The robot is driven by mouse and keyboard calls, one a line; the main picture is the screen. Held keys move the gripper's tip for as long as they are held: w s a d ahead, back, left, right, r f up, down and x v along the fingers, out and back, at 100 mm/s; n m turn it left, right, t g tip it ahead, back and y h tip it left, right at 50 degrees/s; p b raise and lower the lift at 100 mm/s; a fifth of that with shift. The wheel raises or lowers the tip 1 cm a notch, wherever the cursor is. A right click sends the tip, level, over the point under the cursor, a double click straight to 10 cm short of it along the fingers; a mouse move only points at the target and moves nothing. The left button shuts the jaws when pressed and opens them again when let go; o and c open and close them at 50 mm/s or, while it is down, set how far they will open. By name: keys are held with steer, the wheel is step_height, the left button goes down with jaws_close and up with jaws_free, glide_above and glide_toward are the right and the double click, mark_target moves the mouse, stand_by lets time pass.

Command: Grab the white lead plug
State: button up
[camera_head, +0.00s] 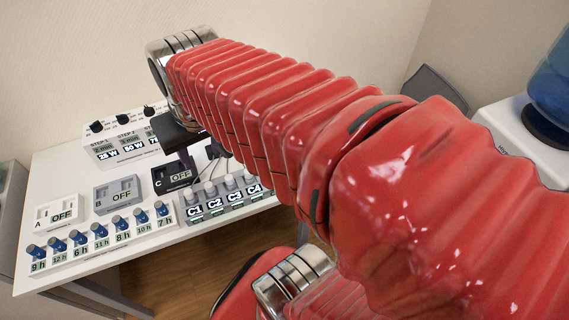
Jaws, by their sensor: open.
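My red-sleeved arm reaches from the right over a white table, and its metal wrist end is at the upper left. My gripper (185,150) is a dark shape below the wrist, above the back part of the table; it is open, and I see nothing held in it. A unit marked C1 to C4 (222,208) stands just right of and below the gripper, with pale round tops along its upper edge. Thin pale leads (212,168) run behind it, partly hidden by my arm. I cannot tell which piece is the white lead plug.
A white box A (57,213), grey box B (117,194) and black box C (173,177) each read OFF. A strip of blue knobs (100,238) lies at the front left. A step panel (127,139) stands at the back. A water dispenser (525,140) is far right.

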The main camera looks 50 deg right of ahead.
steer(key=s+d+f+m+g, duration=0.1)
steer(key=d+m, duration=0.2)
steer(key=d, duration=0.4)
steer(key=s+d+f+m+g, duration=0.1)
steer(key=s+d+f+m, duration=0.1)
steer(key=d, duration=0.5)
steer(key=s+d+f+m+g+y, duration=0.1)
steer(key=s+d+m, duration=0.1)
steer(key=d, duration=0.5)
steer(key=shift+s+d+f+m+g, duration=0.2)
steer(key=shift+f+m+g, duration=0.15)
steer(key=shift+m, duration=0.55)
step_height(320, 180, down, 9)
steer(key=shift+r, duration=0.15)
steer(key=shift+w+f, duration=0.2)
steer(key=shift+f, duration=2.35)
